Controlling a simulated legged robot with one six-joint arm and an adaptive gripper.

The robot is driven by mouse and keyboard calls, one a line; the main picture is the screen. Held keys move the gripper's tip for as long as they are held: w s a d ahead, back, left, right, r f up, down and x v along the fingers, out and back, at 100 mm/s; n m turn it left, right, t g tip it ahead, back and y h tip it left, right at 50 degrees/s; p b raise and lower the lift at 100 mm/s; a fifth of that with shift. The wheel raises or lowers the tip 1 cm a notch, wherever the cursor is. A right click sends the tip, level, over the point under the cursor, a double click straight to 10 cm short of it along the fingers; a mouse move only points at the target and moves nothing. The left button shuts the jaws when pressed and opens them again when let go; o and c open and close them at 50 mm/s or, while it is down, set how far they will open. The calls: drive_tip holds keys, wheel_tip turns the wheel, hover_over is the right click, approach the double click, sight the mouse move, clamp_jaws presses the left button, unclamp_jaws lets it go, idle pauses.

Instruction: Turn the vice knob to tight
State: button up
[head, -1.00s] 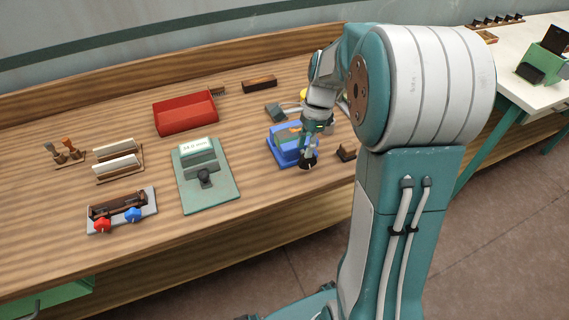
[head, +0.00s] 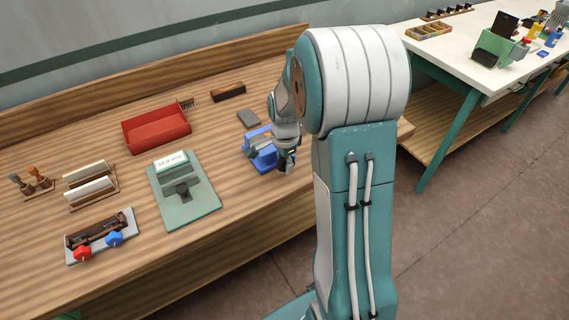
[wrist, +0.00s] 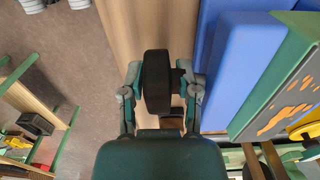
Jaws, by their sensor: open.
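The blue vice (head: 258,158) sits near the front of the wooden bench, partly hidden behind my arm in the head view. In the wrist view its blue body (wrist: 250,55) is on the right, beside a green block with orange patches (wrist: 285,95). A thick black knob (wrist: 157,85) stands edge-on between my fingers, with a short dark stem on its right side. My gripper (wrist: 160,75) is open, one finger on each side of the knob; firm contact cannot be told. In the head view my gripper (head: 288,160) is at the vice's front, with the knob hardly visible.
A green fixture (head: 185,208), a red bin (head: 157,142) and a plate with red and blue knobs (head: 100,238) stand to the left on the bench. A grey block (head: 248,118) lies behind the vice. A white table (head: 470,65) stands at the right, across open floor.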

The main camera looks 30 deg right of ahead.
drive_tip(key=shift+d+f, duration=0.25)
drive_tip(key=shift+d, duration=0.35)
clamp_jaws()
drive_tip(key=shift+a, duration=0.25)
drive_tip(key=shift+d+y, duration=0.1)
drive_tip(key=shift+y, duration=0.3)
drive_tip(key=y, duration=0.4)
drive_tip(key=shift+f+y, duration=0.1)
drive_tip(key=shift+y, duration=0.3)
drive_tip(key=y, duration=0.3)
drive_tip(key=shift+a+y, duration=0.2)
drive_tip(key=shift+y, duration=0.1)
drive_tip(key=shift+s+f+y, duration=0.1)
drive_tip(key=shift+y, duration=0.5)
drive_tip(key=shift+g, duration=0.3)
